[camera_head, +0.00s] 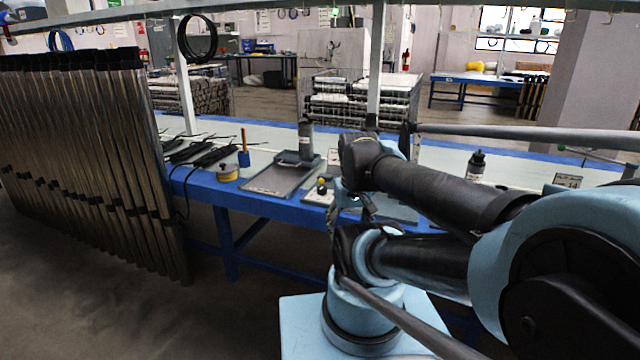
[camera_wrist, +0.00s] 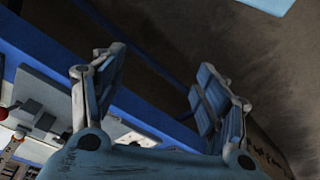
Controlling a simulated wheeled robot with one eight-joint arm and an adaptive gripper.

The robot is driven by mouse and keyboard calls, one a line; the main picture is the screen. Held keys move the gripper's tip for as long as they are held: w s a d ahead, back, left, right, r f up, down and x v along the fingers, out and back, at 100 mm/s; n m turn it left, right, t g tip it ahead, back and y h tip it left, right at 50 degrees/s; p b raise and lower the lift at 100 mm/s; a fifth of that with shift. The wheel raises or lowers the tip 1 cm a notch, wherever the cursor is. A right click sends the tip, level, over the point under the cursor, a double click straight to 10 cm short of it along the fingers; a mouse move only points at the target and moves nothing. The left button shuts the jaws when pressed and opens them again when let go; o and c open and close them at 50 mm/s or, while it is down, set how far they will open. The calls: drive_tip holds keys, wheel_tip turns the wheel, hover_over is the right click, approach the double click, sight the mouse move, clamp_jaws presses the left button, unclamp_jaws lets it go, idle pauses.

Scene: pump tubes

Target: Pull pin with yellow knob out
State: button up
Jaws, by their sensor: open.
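In the head view, a small dark fitting with a yellow knob (camera_head: 321,186) sits on a light plate near the front edge of the blue bench (camera_head: 205,188). It is too small to make out the pin itself. My arm stands just to the right of it. In the wrist view, my gripper (camera_wrist: 158,82) is open, with its two blue-grey fingers wide apart and nothing between them. The gripper points past the bench edge toward the floor. I cannot make out the yellow knob in the wrist view. Dark parts on a grey plate (camera_wrist: 60,88) show at its left side.
A rack of long metal tubes (camera_head: 90,160) stands at the left. A grey post (camera_head: 375,60) rises behind my arm. The floor before the bench is clear.

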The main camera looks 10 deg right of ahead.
drive_tip(key=shift+w+r, duration=0.15)
drive_tip(key=shift+r, duration=0.15)
drive_tip(key=c, duration=0.4)
drive_tip(key=shift+w+r, duration=0.45)
drive_tip(key=shift+w, duration=0.2)
drive_tip(key=shift+w+r, duration=0.4)
drive_tip(key=shift+w, duration=0.2)
clamp_jaws()
drive_tip(key=w+r+t, duration=0.1)
drive_tip(key=w+r, duration=0.3)
drive_tip(key=w, duration=0.8)
drive_tip(key=w+r, duration=0.4)
drive_tip(key=w, duration=0.8)
drive_tip(key=w+f, duration=0.3)
drive_tip(key=w, duration=1)
drive_tip(key=w+f, duration=0.4)
drive_tip(key=w, duration=1)
drive_tip(key=shift+d+m+t, duration=0.4)
drive_tip(key=shift+d, duration=0.05)
